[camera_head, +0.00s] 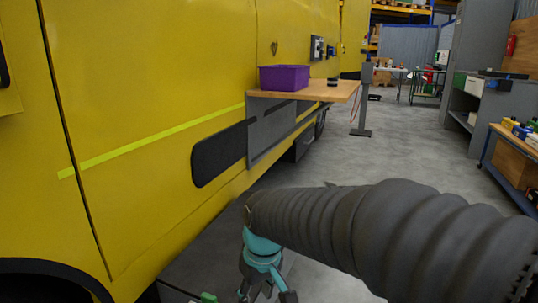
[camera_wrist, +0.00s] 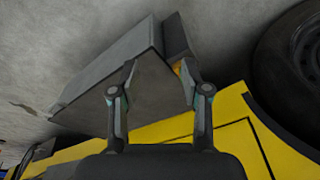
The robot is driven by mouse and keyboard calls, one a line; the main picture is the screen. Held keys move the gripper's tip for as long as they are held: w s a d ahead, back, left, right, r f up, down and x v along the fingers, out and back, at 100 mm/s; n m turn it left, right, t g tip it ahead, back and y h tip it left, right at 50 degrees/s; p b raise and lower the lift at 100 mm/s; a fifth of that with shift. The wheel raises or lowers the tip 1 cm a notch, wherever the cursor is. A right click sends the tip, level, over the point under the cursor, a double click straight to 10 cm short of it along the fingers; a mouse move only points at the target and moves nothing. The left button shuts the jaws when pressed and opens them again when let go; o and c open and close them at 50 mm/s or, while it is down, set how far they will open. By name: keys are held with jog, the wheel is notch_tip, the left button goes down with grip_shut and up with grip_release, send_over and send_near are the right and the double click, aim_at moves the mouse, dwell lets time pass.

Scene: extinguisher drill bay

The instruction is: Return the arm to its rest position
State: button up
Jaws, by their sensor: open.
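My gripper (camera_head: 264,292) shows at the bottom middle of the head view, below the dark ribbed sleeve of my arm, and its fingertips are cut off by the frame edge. In the wrist view my gripper (camera_wrist: 160,78) has its two fingers spread apart with nothing held between them. A grey box-like block (camera_wrist: 110,62) on the floor lies beyond the fingers. The yellow vehicle side (camera_wrist: 160,132) runs across the lower part of that view. I cannot tell how far the fingertips are from the block.
The yellow vehicle (camera_head: 150,90) fills the left side. A wooden shelf (camera_head: 330,91) juts from it, holding a purple bin (camera_head: 284,78). A grey post (camera_head: 363,100) stands beyond. Open concrete floor (camera_head: 420,150) lies right of the shelf. A workbench (camera_head: 515,165) stands at the right edge. A dark tyre (camera_wrist: 290,60) is near my wrist.

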jog(key=s+d+r+m+t+p, duration=0.2)
jog(key=s+d+r, duration=0.4)
jog(key=d, duration=0.3)
jog(key=s+d+r+m+t+h+p, duration=0.1)
jog(key=s+d+r+m+p, duration=0.3)
jog(key=d, duration=0.5)
jog(key=s+r+t+p, duration=0.1)
jog(key=s+r+p, duration=0.1)
jog(key=s+r, duration=0.1)
jog(key=shift+s+d+r+m, duration=0.25)
jog(key=shift+m, duration=0.15)
